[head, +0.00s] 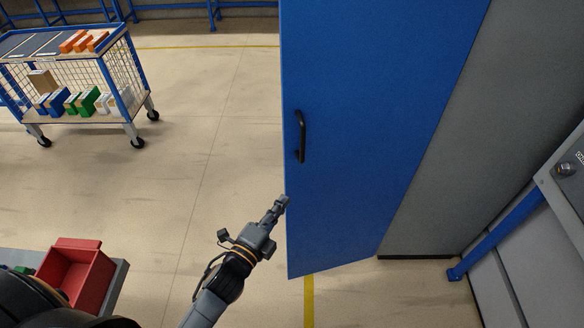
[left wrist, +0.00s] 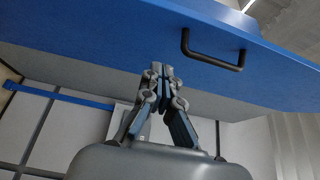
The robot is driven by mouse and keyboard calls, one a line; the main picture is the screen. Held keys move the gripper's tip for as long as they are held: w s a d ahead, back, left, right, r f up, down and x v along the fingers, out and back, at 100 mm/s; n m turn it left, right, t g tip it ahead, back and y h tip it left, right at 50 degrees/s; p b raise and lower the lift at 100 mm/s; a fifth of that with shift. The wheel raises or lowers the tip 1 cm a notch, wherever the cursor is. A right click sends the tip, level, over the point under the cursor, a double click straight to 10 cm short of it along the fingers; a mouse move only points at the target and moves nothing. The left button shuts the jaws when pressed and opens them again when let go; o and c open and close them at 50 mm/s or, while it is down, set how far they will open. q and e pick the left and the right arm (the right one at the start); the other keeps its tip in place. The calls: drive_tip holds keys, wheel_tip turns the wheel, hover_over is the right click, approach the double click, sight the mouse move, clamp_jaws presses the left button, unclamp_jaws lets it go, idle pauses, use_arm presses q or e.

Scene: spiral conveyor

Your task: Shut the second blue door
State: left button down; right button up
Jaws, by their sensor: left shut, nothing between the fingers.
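A tall blue door (head: 370,110) stands open from a grey cabinet (head: 480,120) in the head view, with a black bar handle (head: 300,136) near its left edge. My left gripper (head: 281,201) is shut and empty at the door's left edge, below the handle. In the left wrist view the blue door (left wrist: 110,40) spans the top with its handle (left wrist: 213,52) at upper right. The shut fingertips (left wrist: 161,70) overlap the door's edge in that view; whether they touch it I cannot tell. My right gripper is in neither view.
A blue wheeled cart (head: 118,90) with several boxes stands at the upper left. A red bin (head: 78,275) sits at the lower left. A grey panel with a blue post (head: 500,235) is at right. The floor left of the door is clear.

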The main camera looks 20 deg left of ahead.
sight(292, 172)
use_arm(q)
drive_tip(key=w+p, duration=0.1)
drive_tip(key=w, duration=0.2)
drive_tip(key=w+p, duration=0.1)
drive_tip(key=w, duration=0.3)
drive_tip(key=w+p, duration=0.1)
drive_tip(key=w, duration=0.3)
drive_tip(key=shift+a+f, duration=0.1)
drive_tip(key=shift+a, duration=0.25)
drive_tip(key=shift+w, duration=0.1)
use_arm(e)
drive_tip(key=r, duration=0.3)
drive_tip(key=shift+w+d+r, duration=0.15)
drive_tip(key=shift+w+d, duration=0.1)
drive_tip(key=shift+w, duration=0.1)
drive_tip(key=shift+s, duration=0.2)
